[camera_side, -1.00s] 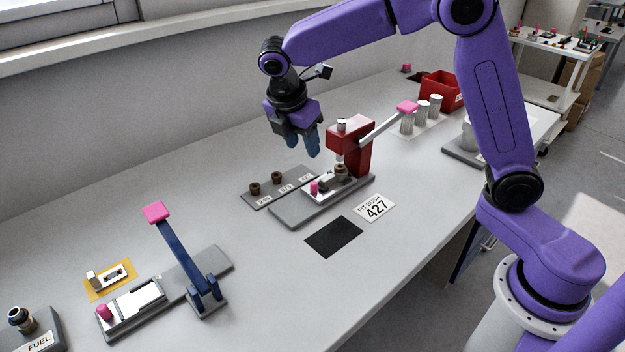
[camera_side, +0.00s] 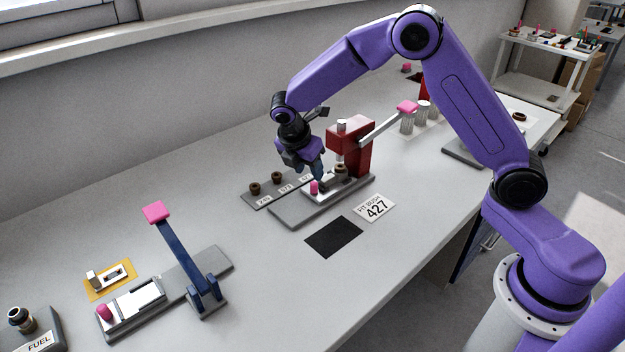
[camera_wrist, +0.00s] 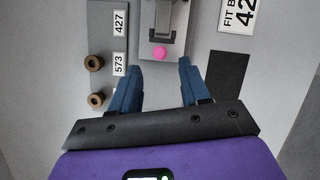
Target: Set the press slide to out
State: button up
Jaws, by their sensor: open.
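The press is a red block (camera_side: 352,148) with a pink-tipped lever, standing on a grey base (camera_side: 290,214). Its light slide plate (camera_side: 327,191) lies on the base and carries a pink knob (camera_side: 314,187) at its near end and a brown bushing on a grey block under the ram. In the wrist view the pink knob (camera_wrist: 160,53) shows ahead of the fingertips, between their lines. My gripper (camera_side: 316,170) is open and empty, just above and behind the knob in the side view. Its blue fingers (camera_wrist: 156,75) are spread apart and partly hide the slide area.
A grey rack (camera_side: 262,198) with brown bushings and number labels lies beside the press. A "FIT BUSH 427" card (camera_side: 375,207) and a black mat (camera_side: 334,237) lie in front. A blue lever fixture (camera_side: 190,265) stands at left. The table between is clear.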

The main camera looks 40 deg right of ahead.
aim_at(314, 183)
jog(key=shift+x, duration=2.75)
grip_shut()
